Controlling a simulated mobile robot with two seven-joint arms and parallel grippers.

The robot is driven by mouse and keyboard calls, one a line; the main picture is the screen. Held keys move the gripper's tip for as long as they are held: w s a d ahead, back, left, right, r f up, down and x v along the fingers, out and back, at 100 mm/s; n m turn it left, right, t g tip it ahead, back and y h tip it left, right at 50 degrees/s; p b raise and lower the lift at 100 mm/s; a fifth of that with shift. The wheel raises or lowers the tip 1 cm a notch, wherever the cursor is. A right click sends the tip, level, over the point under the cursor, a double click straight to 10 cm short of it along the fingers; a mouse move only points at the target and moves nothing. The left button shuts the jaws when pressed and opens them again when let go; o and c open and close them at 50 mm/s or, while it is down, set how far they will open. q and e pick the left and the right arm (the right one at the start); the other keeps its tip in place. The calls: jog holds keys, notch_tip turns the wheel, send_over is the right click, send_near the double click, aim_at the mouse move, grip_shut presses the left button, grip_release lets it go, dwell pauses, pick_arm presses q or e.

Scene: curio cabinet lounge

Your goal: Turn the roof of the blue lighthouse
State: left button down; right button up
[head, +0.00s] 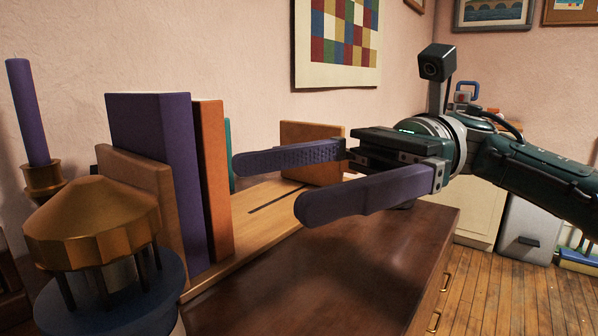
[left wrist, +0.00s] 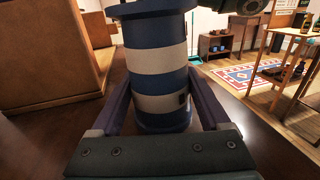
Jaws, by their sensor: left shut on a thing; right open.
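The blue lighthouse stands at the lower left of the head view, with a faceted gold-brown roof (head: 92,210) on thin dark posts above a blue gallery (head: 115,295). Its blue-and-white banded tower (left wrist: 157,60) fills the middle of the left wrist view and looks upright. My left gripper (left wrist: 157,88) is shut on the tower, one finger on each side; its fingertips are partly hidden behind the tower. My right gripper (head: 272,186) is open and empty, to the right of the roof and well apart from it, its fingers pointing left.
A purple book (head: 165,180) and an orange book (head: 213,175) stand upright in a wooden rack (head: 265,205) just behind the roof. A purple candle (head: 28,110) in a brass holder stands at the far left. The dark cabinet top (head: 330,270) is clear below my right gripper.

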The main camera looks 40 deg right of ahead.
aim_at(28, 226)
jog(key=shift+w, duration=0.1)
dwell(0.3)
jog(key=a+n+g, duration=0.1)
jog(key=a, duration=0.3)
jog(key=a+n+g, duration=0.1)
jog(key=a+g, duration=0.1)
jog(key=a, duration=0.3)
jog(key=a+n+g, duration=0.1)
jog(key=a, duration=0.4)
jog(key=shift+a+r+g, duration=0.1)
jog(key=shift+a+g, duration=0.15)
jog(key=shift+g, duration=0.15)
jog(key=c, duration=1.3)
jog(key=shift+c, duration=0.2)
